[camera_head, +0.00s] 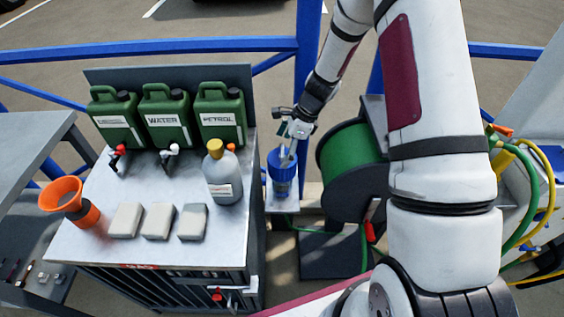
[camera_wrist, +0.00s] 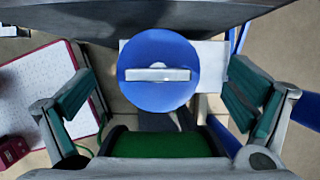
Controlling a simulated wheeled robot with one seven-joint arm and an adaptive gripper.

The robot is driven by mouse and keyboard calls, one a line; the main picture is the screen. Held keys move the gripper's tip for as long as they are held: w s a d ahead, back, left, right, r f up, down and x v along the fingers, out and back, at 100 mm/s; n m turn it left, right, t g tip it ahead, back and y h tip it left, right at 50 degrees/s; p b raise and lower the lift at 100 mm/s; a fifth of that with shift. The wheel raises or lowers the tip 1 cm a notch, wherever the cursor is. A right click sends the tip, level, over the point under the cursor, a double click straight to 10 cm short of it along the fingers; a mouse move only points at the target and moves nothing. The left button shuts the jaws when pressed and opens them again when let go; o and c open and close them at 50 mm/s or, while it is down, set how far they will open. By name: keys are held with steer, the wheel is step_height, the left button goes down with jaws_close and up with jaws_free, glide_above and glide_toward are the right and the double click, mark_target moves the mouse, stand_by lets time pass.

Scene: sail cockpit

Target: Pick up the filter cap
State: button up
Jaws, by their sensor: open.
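The filter cap (camera_head: 274,166) is a round blue lid on top of a blue, partly clear filter canister (camera_head: 282,188), which stands beside the white workbench. In the wrist view the blue cap (camera_wrist: 158,99) shows from above, with a pale bar-shaped handle (camera_wrist: 157,75) across its middle. My gripper (camera_head: 292,142) is just above the cap in the head view. In the wrist view my gripper (camera_wrist: 162,82) has its two green-padded fingers wide apart, one on each side of the cap, with clear gaps. Nothing is between the pads at the handle that they touch.
The workbench (camera_head: 150,225) holds green jerrycans (camera_head: 165,118), a grey bottle (camera_head: 222,178), an orange funnel (camera_head: 62,195) and pale blocks (camera_head: 159,222). A green hose reel (camera_head: 350,160) stands close right of the canister. A blue post (camera_head: 308,50) rises behind.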

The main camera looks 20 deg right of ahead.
mark_target(278, 157)
steer(key=shift+x, duration=2.75)
steer(key=shift+s+d, duration=0.1)
steer(key=shift+s, duration=0.05)
steer(key=c, duration=1.4)
steer(key=shift+r, duration=0.1)
